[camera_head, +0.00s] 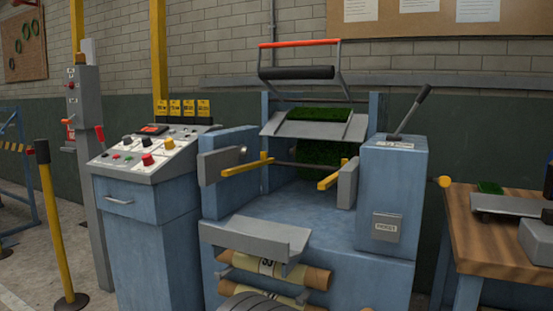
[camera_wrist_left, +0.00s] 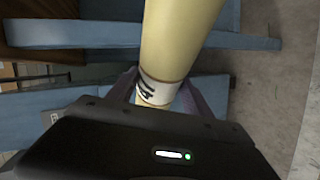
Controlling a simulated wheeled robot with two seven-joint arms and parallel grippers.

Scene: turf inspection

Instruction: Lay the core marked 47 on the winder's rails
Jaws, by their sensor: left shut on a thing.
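In the left wrist view my left gripper (camera_wrist_left: 158,92) is shut around a pale tan core (camera_wrist_left: 183,35). The core has a white band (camera_wrist_left: 158,90) with black marks that I cannot read, partly hidden by the gripper. The winder (camera_head: 310,205) stands in the middle of the head view. Its two yellow rails, the left rail (camera_head: 247,165) and the right rail (camera_head: 329,181), stick out toward me with no core on them. Neither gripper can be made out in the head view.
Brown cores (camera_head: 316,278) rest on a rack low on the winder's front, below a grey tray (camera_head: 257,235). A control console (camera_head: 150,155) stands left, a yellow post (camera_head: 60,225) beyond it. A wooden table (camera_head: 490,235) with grey items is at right.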

